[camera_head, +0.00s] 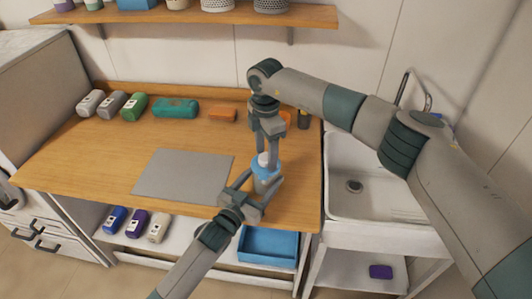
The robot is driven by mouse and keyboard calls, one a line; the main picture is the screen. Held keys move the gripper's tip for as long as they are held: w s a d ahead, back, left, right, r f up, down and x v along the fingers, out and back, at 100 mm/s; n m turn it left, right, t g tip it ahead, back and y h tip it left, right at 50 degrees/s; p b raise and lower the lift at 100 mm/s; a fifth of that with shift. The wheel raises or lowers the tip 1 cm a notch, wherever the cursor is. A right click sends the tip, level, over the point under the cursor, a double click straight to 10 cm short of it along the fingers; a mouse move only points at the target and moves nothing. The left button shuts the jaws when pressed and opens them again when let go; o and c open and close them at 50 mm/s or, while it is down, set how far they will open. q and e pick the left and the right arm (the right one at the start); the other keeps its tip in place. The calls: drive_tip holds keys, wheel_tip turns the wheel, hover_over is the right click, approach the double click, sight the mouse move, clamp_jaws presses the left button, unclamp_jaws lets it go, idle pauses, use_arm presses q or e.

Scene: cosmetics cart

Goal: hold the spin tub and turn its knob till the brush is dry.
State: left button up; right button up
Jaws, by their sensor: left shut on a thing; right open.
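The spin tub (263,184) stands at the right front of the wooden cart top, with a clear-grey body and a blue upper rim. A pale knob (263,159) shows at its top. My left gripper (267,193) comes from the front and is shut around the tub's body. My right gripper (269,147) points down from above, its open fingers close around or just over the knob; I cannot tell whether they touch it. The brush is not visible to me.
A grey mat (184,176) lies left of the tub. Several bottles, a green case (175,108) and an orange block (222,114) line the back. A white sink (370,180) is at right. A blue tray (268,246) sits on the lower shelf.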

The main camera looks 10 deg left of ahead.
drive_tip(key=shift+f, duration=0.2)
drive_tip(key=c, duration=1.1)
